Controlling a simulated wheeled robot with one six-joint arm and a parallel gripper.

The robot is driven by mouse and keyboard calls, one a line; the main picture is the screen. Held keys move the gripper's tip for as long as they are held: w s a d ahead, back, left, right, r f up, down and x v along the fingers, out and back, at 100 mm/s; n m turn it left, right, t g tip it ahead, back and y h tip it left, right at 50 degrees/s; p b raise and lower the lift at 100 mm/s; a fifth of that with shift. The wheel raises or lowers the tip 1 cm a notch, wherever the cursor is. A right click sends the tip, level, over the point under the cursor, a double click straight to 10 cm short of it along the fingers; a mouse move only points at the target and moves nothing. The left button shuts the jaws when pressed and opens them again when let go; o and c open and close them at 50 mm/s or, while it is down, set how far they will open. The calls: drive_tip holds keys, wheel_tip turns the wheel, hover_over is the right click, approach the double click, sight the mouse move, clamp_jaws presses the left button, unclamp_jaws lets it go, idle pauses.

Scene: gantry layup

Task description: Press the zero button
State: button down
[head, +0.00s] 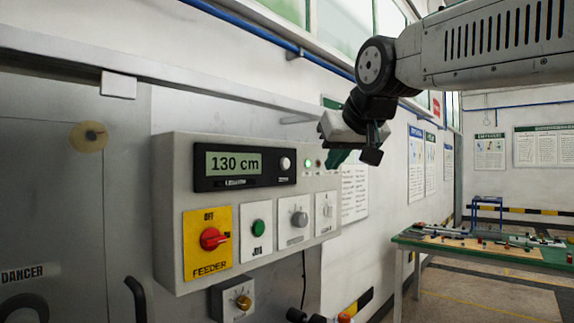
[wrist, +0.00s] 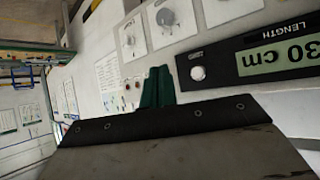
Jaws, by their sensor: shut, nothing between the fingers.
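The grey control box (head: 165,220) hangs on the wall and carries a black length display (head: 205,182) reading 130 cm. A round white button (head: 285,163) sits at the right end of that display; its small label is too blurred to read for sure. In the wrist view the white button (wrist: 198,73) lies to the right of my fingertips. My gripper (head: 337,157) is shut and empty, to the right of the display and apart from the button. Its green fingertips (wrist: 157,82) also show in the wrist view, pointing toward the box.
Small indicator lights (head: 312,163) sit right of the display. A green-topped table (head: 480,251) stands at the right.

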drive_tip(key=shift+a, duration=0.1)
approach(289, 173)
drive_tip(key=shift+w+a+f, duration=0.15)
drive_tip(key=shift+w+f, duration=0.95)
drive_tip(key=shift+f, duration=0.25)
drive_tip(key=shift+a, duration=0.1)
idle(1.1)
drive_tip(key=shift+w+a, duration=0.2)
drive_tip(key=shift+w, duration=0.05)
drive_tip(key=shift+w+a, duration=0.3)
drive_tip(key=shift+a, duration=0.05)
idle(0.8)
drive_tip(key=shift+s+d, duration=0.55)
drive_tip(key=shift+d, duration=0.1)
drive_tip(key=shift+d, duration=0.1)
drive_tip(key=shift+s+d, duration=0.75)
drive_tip(key=shift+d, duration=0.2)
drive_tip(key=shift+s+d, duration=0.8)
drive_tip(key=shift+d, duration=0.15)
